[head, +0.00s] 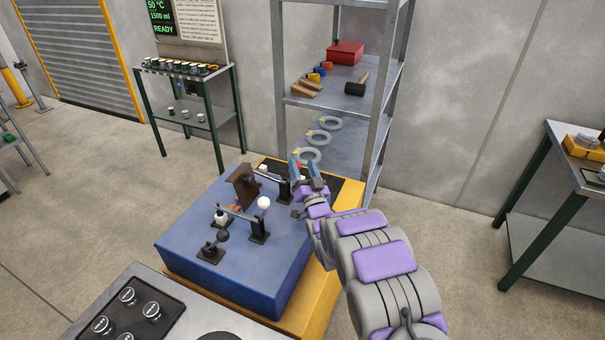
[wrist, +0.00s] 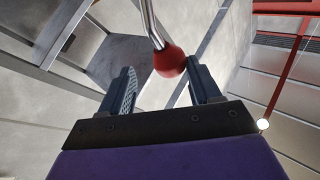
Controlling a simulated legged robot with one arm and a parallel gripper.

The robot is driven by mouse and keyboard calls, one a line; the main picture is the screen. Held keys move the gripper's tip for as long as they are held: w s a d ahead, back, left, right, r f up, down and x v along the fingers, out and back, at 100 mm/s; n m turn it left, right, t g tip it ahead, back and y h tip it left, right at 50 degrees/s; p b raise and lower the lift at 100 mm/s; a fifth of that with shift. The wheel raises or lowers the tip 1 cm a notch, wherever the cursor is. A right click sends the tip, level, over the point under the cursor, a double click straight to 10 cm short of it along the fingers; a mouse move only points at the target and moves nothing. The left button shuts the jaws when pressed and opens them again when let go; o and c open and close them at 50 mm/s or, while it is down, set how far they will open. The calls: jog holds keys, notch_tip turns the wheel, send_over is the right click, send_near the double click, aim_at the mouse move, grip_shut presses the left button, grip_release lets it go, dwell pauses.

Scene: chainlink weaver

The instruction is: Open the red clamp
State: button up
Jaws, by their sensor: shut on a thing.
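The red clamp's round red knob (wrist: 170,62) sits on a bent metal rod (wrist: 151,25) in the wrist view. It is between the two fingers of my gripper (wrist: 160,72), nearer the right finger. My gripper is shut on this knob. In the head view my gripper (head: 307,172) is at the far right corner of the blue block (head: 195,245). Only a little red shows by its fingers there. The red clamp's base is mostly hidden behind my gripper, so I cannot tell the angle of its arm.
On the blue block stand a clamp with a white knob (head: 264,202), one with a black knob (head: 223,236) and a brown bracket (head: 242,184). A metal shelf (head: 340,107) with grey rings (head: 323,137) stands close behind my gripper. Open floor lies to the right.

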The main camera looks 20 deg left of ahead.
jog(key=s+d+r+b, duration=0.1)
jog(key=s+d, duration=0.3)
jog(key=s, duration=0.3)
jog(key=s+d+r+b, duration=0.1)
jog(key=s+d, duration=0.3)
jog(key=s, duration=0.3)
jog(key=shift+w, duration=0.1)
dwell(0.4)
